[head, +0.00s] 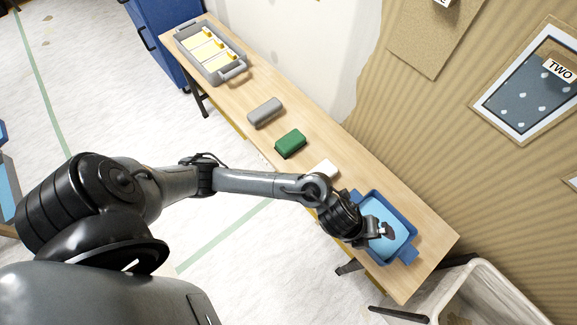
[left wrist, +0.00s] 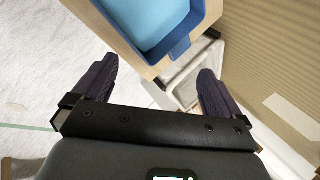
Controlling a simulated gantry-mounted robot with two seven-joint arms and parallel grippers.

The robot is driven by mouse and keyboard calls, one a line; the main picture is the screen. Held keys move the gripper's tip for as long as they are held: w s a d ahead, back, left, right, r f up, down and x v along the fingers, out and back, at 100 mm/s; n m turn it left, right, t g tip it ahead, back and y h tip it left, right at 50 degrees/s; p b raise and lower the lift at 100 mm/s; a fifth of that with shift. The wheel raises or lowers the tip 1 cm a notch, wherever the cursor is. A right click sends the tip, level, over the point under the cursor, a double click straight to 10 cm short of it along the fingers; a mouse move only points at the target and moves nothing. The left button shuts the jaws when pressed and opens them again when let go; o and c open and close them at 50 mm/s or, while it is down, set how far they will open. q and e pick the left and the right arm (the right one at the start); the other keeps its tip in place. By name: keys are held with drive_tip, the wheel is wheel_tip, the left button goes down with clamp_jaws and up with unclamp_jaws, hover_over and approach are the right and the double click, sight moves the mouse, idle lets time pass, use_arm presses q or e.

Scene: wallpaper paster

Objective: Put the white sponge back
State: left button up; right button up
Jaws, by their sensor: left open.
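The white sponge (head: 328,168) lies on the wooden table in the head view, between the green block and the blue tub. My arm hides part of it. My left gripper (head: 386,231) is over the blue tub (head: 409,239), to the lower right of the sponge. In the left wrist view its two dark fingers (left wrist: 157,70) are spread wide with nothing between them. The tub (left wrist: 197,40) shows ahead of the fingers, with light blue inside; the sponge is not in that view. My right gripper is not in view.
On the table (head: 432,237) are a green block (head: 290,143), a grey block (head: 265,111) and a grey tray (head: 240,77) with yellow-and-white items. A white bin (head: 490,290) stands past the table's near end. A papered wall (head: 400,130) runs along the right side.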

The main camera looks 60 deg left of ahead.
use_arm(q)
drive_tip(key=s+a+r+n+g+y, duration=0.25)
drive_tip(key=s+a+n+y, duration=0.25)
drive_tip(key=s+a+n, duration=1.5)
drive_tip(key=w+d+r+n+p, duration=0.1)
drive_tip(key=r+p, duration=1.6)
drive_tip(key=w+d+r+n+p, duration=0.1)
drive_tip(key=w+r+p, duration=0.1)
drive_tip(key=r+p, duration=1.5)
drive_tip(key=shift+w+r+n+p, duration=0.3)
drive_tip(key=shift+r+p, duration=0.1)
drive_tip(key=shift+r, duration=0.15)
drive_tip(key=shift+f, duration=0.1)
